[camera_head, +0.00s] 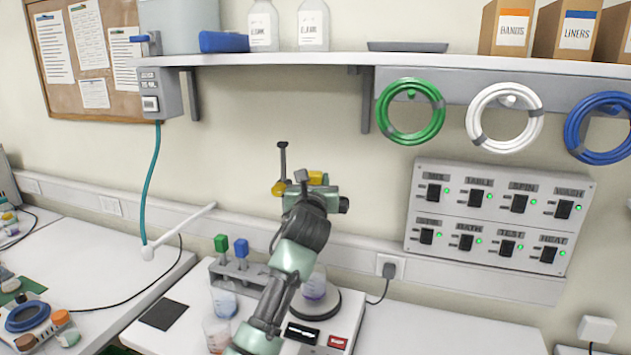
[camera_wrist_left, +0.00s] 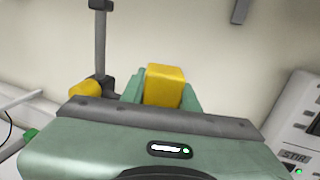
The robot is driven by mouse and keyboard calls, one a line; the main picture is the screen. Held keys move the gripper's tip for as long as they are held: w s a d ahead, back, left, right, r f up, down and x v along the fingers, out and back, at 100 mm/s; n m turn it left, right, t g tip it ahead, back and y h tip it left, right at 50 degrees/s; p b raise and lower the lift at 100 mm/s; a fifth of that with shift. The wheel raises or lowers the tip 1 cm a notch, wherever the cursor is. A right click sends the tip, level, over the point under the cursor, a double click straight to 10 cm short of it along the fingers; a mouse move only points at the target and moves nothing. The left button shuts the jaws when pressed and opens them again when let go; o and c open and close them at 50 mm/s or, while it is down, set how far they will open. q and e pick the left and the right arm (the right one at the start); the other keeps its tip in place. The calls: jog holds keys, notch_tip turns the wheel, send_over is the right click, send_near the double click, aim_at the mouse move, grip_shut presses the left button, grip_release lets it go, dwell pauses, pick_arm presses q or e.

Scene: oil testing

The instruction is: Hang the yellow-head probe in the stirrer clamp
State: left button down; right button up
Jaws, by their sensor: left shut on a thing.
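The yellow-head probe shows its blocky yellow head (camera_head: 317,178), and in the left wrist view the head (camera_wrist_left: 165,86) sits between the green fingers. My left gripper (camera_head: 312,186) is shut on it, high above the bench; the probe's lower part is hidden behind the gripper. The stirrer's dark post (camera_head: 283,158) rises just left of the gripper, with a yellow clamp knob (camera_head: 279,188). The knob (camera_wrist_left: 87,95) is left of the probe head in the wrist view. The clamp's jaw is mostly hidden, so I cannot tell whether the probe touches it. My right gripper is out of view.
A rack holds a green-head probe (camera_head: 221,243) and a blue-head probe (camera_head: 241,248). A flask (camera_head: 314,284) stands on the stirrer's round plate behind my arm. Beakers stand at the left. A switch panel (camera_head: 500,215) is on the wall at right; a shelf (camera_head: 350,60) runs above.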

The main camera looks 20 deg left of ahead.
pick_arm(q)
jog(key=shift+f, duration=0.65)
jog(key=c, duration=1)
grip_release()
jog(key=shift+o, duration=0.2)
jog(key=shift+f, duration=0.1)
jog(key=shift+s, duration=0.1)
jog(key=shift+s+d+b, duration=0.1)
jog(key=shift+s+b, duration=0.2)
jog(key=shift+s, duration=0.05)
jog(key=r+b+v, duration=0.1)
jog(key=v, duration=0.6)
jog(key=shift+b, duration=0.4)
